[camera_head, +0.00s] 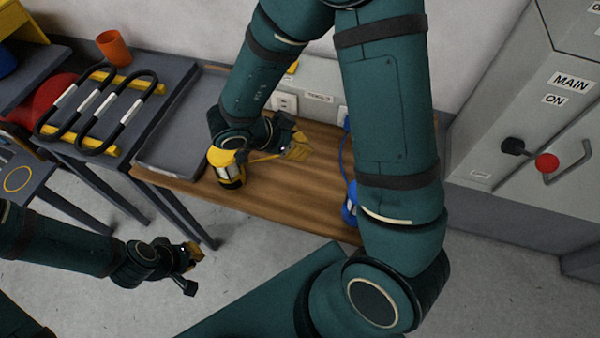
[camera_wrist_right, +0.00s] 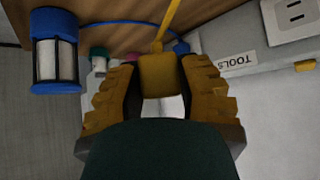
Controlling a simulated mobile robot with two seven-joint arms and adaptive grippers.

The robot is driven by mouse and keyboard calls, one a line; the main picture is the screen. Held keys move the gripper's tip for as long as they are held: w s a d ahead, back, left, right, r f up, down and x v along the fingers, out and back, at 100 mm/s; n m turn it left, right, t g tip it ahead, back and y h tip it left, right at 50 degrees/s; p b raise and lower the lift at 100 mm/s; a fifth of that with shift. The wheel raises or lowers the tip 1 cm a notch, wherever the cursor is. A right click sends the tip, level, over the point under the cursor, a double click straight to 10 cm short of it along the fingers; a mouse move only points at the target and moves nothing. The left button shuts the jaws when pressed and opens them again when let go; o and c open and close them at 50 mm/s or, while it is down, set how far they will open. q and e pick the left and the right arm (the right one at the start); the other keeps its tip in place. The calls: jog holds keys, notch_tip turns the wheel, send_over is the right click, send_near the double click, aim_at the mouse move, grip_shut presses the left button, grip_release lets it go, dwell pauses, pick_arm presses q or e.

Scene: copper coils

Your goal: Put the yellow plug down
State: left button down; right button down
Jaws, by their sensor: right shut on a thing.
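The yellow plug (camera_wrist_right: 160,76) is a small block on a yellow cord, held between the two ridged fingers of my right gripper (camera_wrist_right: 160,92) in the right wrist view. In the head view my right gripper (camera_head: 292,146) is over the wooden tabletop (camera_head: 275,198); the plug is hard to tell from the fingers there. The yellow cord runs toward a yellow lamp-like device (camera_head: 228,168) standing on the wood. I cannot tell how high the plug is above the wood. My left gripper (camera_head: 188,262) is away from the table at lower left, and its opening is unclear.
A blue device (camera_wrist_right: 55,50) with a blue cord stands near the table's right part, partly behind my arm in the head view. White sockets (camera_head: 285,103) line the wall. A grey tray (camera_head: 172,150) and black-handled coils (camera_head: 100,105) lie left. A grey cabinet (camera_head: 510,110) stands right.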

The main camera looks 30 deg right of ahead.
jog(key=shift+s+f, duration=0.2)
jog(key=shift+f, duration=0.3)
jog(key=b, duration=0.3)
send_over(307, 171)
jog(key=a, duration=0.3)
notch_tip(307, 171, down, 6)
jog(key=shift+w+d+f, duration=0.1)
jog(key=shift+d, duration=0.05)
notch_tip(307, 171, down, 3)
jog(key=shift+f+b, duration=0.1)
jog(key=shift+b, duration=0.45)
jog(key=shift+f, duration=0.35)
jog(key=shift+f, duration=0.15)
